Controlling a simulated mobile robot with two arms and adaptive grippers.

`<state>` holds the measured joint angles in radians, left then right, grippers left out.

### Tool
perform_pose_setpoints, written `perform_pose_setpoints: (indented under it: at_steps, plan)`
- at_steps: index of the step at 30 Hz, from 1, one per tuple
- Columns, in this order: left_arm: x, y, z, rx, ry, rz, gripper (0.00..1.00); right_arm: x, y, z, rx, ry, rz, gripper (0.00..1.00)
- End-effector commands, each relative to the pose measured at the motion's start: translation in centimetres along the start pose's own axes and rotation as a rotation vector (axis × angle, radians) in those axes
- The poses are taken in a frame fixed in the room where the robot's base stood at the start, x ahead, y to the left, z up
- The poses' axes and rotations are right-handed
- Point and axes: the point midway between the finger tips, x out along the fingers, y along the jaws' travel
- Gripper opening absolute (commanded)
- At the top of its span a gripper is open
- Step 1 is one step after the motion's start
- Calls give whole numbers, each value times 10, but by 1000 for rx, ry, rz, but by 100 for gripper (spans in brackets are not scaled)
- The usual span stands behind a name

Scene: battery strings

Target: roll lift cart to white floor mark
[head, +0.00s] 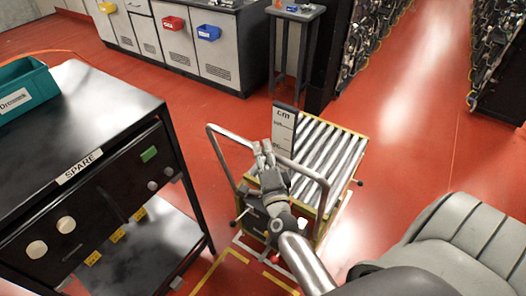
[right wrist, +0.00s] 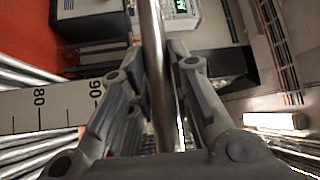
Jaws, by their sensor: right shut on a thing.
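The lift cart (head: 335,160), with a top of metal rollers and a yellowish frame, stands in the middle of the head view. Its grey tube handle (head: 219,156) rises on the near left side. My right gripper (head: 263,154) is at this handle. In the right wrist view the fingers stand on both sides of a metal bar (right wrist: 157,60), shut on it. White floor lines (head: 246,249) show at the cart's near-left foot, and some white shows along its right side. The cart and my arm hide the rest of the marking. My left gripper is out of view.
A black bench labelled SPARE (head: 105,105) stands close on the left, with a teal bin (head: 30,92) on top. Yellow floor lines (head: 222,262) lie in front of the cart. Grey cabinets and a small stand (head: 295,14) are behind. Red floor is open to the right.

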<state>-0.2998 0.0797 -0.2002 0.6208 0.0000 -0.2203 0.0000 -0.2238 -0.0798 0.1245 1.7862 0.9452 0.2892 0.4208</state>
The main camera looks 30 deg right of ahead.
Motion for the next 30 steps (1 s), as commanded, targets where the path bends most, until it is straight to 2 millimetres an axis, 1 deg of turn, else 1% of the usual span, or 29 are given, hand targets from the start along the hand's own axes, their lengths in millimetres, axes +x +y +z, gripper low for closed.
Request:
perform_pose_setpoints:
  at_steps: [2, 7, 13, 14, 18, 19, 27, 30]
  plan:
    - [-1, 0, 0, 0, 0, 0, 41, -1, 0, 1, 0, -1, 1, 0]
    - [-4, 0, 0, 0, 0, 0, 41, -12, -2, 13, 1, -3, 5, 0]
    - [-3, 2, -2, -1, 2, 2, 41, -12, -1, 14, 1, -7, 7, 0]
    - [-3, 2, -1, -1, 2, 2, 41, -12, -1, 14, 1, -7, 7, 21]
    - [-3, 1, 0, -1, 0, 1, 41, -12, -1, 13, 1, -4, 5, 39]
    - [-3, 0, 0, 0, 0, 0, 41, -11, -2, 13, 0, -4, 5, 41]
    - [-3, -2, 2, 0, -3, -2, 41, -11, -2, 11, 0, -1, 2, 41]
    - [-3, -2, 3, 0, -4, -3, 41, -14, -2, 11, 0, -1, 3, 41]
